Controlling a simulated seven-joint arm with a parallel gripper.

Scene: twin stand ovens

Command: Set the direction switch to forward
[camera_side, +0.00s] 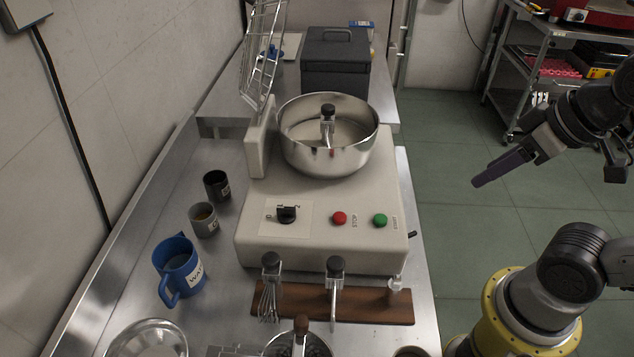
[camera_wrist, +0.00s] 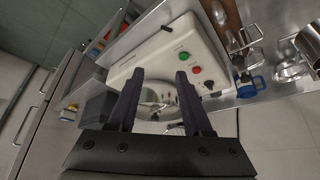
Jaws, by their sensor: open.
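A black rotary knob (camera_side: 286,214) sits on a pale plate on the front of a beige mixer (camera_side: 320,256). The plate has small marks that look like 0, 1 and 2; no forward label is readable. The knob also shows, small, in the wrist view (camera_wrist: 208,85). A small black lever (camera_side: 412,234) sticks out from the mixer's right side. I cannot tell which of these is the direction switch. My gripper (camera_side: 478,183) is open and empty, raised to the right of the mixer. Its two dark fingers (camera_wrist: 157,80) are spread apart in the wrist view.
Red (camera_side: 340,218) and green (camera_side: 380,221) buttons are right of the knob. A steel bowl (camera_side: 350,163) stands behind them, with a raised wire guard (camera_side: 262,60). A wooden tool rack (camera_side: 375,306) lies in front. A blue jug (camera_side: 176,266) and cups are left. Right of the counter is open floor.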

